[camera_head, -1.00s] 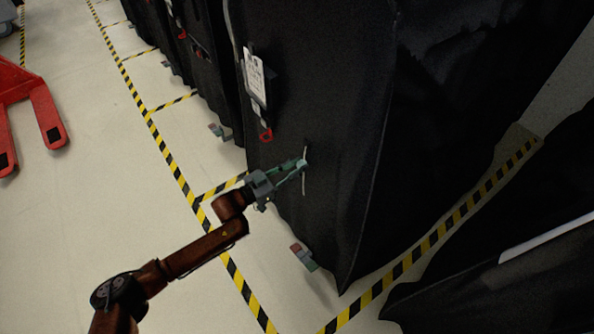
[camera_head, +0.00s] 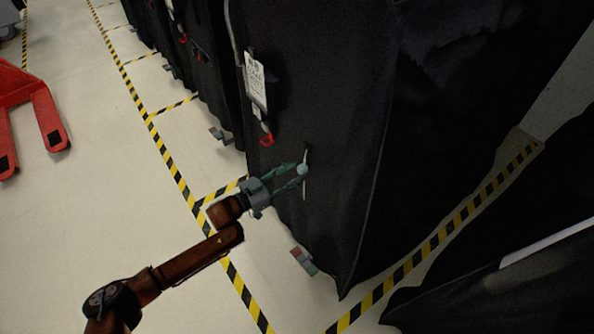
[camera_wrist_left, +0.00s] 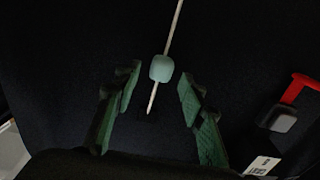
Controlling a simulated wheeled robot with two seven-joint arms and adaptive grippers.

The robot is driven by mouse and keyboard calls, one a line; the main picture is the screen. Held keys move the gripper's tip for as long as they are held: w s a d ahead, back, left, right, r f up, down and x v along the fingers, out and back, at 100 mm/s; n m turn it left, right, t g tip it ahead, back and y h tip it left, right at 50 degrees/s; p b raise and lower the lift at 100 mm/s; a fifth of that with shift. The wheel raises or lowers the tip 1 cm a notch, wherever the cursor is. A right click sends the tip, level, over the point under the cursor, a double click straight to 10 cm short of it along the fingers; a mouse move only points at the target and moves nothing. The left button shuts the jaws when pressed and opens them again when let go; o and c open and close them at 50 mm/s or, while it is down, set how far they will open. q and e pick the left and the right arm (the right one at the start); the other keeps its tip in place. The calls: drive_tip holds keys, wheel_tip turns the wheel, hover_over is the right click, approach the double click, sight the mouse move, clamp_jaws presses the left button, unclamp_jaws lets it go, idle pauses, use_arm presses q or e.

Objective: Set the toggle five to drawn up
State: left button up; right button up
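A pale green toggle (camera_head: 302,170) sits on a thin pale cord (camera_head: 304,190) that hangs down the front of the large black cart cover (camera_head: 340,90). No number shows on it. My left gripper (camera_head: 298,177) is at the cover, right beside the toggle. In the left wrist view, my left gripper (camera_wrist_left: 158,88) is open, its green fingers apart. The toggle (camera_wrist_left: 161,68) lies between and slightly beyond the fingertips, with a gap on each side. The cord (camera_wrist_left: 174,30) runs through it, and a short pointed end shows below. My right gripper is not in view.
A white tag (camera_head: 256,82) and a red hook (camera_head: 266,139) hang left of the cord. Another black cover (camera_head: 520,280) stands at right. Striped floor tape (camera_head: 187,185) edges the bays. A red pallet jack (camera_head: 45,115) stands left, with open floor between.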

use_arm(q)
drive_tip(key=v, duration=1)
drive_tip(key=shift+a, duration=0.15)
drive_tip(key=shift+s, duration=0.1)
